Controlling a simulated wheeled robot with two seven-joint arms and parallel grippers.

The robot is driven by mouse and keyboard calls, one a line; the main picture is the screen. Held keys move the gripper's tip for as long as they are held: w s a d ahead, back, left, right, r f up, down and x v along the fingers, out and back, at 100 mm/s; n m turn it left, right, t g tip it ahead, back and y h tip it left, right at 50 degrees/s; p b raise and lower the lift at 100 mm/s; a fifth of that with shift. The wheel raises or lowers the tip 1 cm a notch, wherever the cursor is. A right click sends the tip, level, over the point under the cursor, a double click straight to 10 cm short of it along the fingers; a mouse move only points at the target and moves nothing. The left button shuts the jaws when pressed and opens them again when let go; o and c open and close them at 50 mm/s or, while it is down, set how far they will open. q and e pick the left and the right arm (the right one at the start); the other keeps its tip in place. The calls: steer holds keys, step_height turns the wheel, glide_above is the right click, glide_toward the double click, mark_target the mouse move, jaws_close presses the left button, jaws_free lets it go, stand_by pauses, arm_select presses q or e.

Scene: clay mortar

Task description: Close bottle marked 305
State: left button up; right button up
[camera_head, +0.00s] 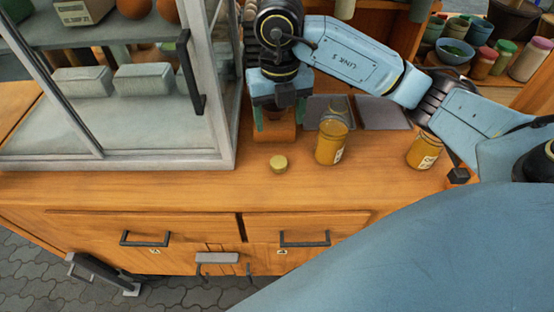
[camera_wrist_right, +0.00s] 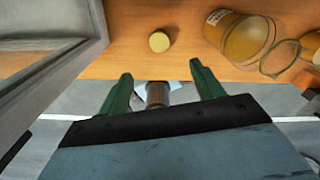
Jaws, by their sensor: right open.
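Two amber-filled glass bottles stand on the wooden counter, a nearer-centre one (camera_head: 332,145) and one further right (camera_head: 424,151). Both have pale labels, but I cannot read which is 305. The centre bottle appears open at the top; it also shows in the right wrist view (camera_wrist_right: 238,38). A small round yellowish lid (camera_head: 278,163) lies on the counter left of the centre bottle; it also shows in the right wrist view (camera_wrist_right: 159,41). My right gripper (camera_head: 277,122) points down behind the lid, green fingers apart and empty (camera_wrist_right: 163,82). My left gripper is out of view.
A glass-fronted cabinet (camera_head: 222,160) stands close left of my right gripper. Dark flat plates (camera_head: 385,113) lie behind the bottles. Shelves with several jars and a bowl (camera_head: 455,51) are at the back right. The counter's front strip is clear.

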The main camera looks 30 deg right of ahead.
steer(key=b, duration=0.1)
glide_above(279, 163)
step_height(279, 163, down, 7)
steer(key=shift+w+d+f, duration=0.1)
steer(key=shift+w+d, duration=0.05)
steer(key=shift+f, duration=0.5)
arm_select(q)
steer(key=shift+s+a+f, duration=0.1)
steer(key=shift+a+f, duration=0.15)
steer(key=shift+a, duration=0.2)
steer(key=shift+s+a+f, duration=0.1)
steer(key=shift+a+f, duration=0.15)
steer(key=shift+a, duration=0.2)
arm_select(e)
steer(key=shift+f, duration=0.4)
step_height(279, 163, down, 4)
steer(key=shift+f+b, duration=0.25)
steer(key=shift+b, duration=0.15)
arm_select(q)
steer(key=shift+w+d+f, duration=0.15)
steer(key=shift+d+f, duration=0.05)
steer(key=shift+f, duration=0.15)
